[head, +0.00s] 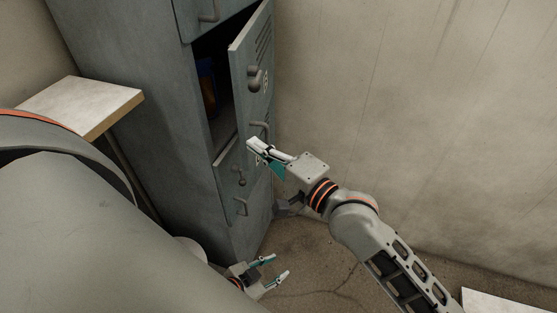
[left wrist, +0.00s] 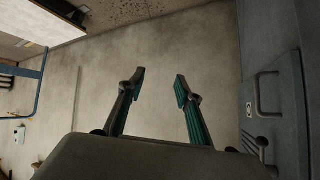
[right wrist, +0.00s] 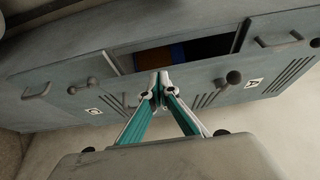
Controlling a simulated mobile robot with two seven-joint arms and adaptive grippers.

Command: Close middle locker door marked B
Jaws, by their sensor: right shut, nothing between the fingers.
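The grey-blue locker (head: 135,110) stands left of centre in the head view. Its middle door (head: 243,65) stands ajar, hinged on the right, with a dark gap on its left side. My right gripper (head: 252,149) is shut and empty in front of the door's lower part; contact cannot be told. In the right wrist view its fingertips (right wrist: 158,88) meet below the dark opening (right wrist: 190,50). My left gripper (head: 281,268) is low, open and empty, also in the left wrist view (left wrist: 160,80).
Blue and orange things (head: 207,88) sit inside the open compartment. The lower locker door (head: 228,185) looks shut. A white-topped table (head: 80,100) stands left of the locker. A bare wall (head: 400,90) is on the right, with open floor (head: 320,260) below.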

